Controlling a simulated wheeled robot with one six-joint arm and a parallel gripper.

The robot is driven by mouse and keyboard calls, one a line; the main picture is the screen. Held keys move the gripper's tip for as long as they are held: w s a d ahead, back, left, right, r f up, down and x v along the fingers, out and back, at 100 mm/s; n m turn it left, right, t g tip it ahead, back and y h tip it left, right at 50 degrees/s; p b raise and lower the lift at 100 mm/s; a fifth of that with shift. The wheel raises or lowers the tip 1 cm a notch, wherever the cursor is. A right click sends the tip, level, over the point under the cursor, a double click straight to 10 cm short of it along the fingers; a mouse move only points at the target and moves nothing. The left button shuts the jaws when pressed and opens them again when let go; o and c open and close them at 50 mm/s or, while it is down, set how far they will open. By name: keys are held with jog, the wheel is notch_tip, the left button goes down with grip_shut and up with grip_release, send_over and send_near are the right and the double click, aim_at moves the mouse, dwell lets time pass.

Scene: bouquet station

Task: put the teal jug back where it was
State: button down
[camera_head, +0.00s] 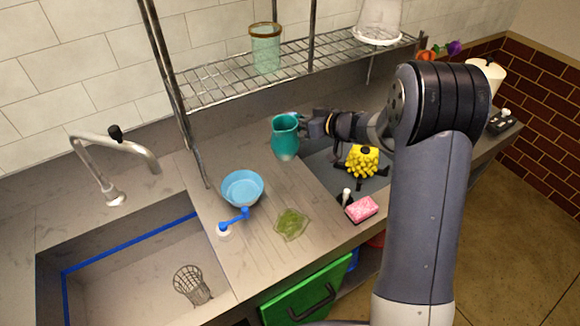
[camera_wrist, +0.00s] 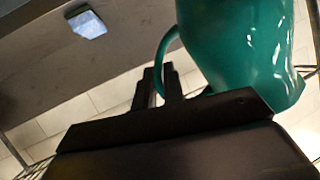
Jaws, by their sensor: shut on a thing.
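The teal jug (camera_head: 285,137) is over the left part of the counter, below the wire shelf, and looks roughly upright. My gripper (camera_head: 303,127) reaches it from the right and is shut on its handle side. In the wrist view the jug (camera_wrist: 238,40) fills the upper right. Its looped handle passes by the dark fingers (camera_wrist: 160,82), which hide part of it. I cannot tell whether the jug's base touches the counter.
A blue bowl (camera_head: 242,188), a green cloth-like piece (camera_head: 291,224) and a pink sponge (camera_head: 361,208) lie in front. Yellow flowers (camera_head: 362,161) are right of the jug. A wire shelf (camera_head: 240,90) with a green glass (camera_head: 265,48) overhangs behind. The sink (camera_head: 130,275) is left.

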notch_tip(320, 180, down, 9)
jog(key=shift+f, duration=0.1)
dwell(0.4)
jog(key=shift+f, duration=0.1)
jog(key=c, duration=1.5)
grip_release()
jog(key=shift+r, duration=0.25)
jog(key=b+v, duration=0.1)
jog(key=v, duration=1.1)
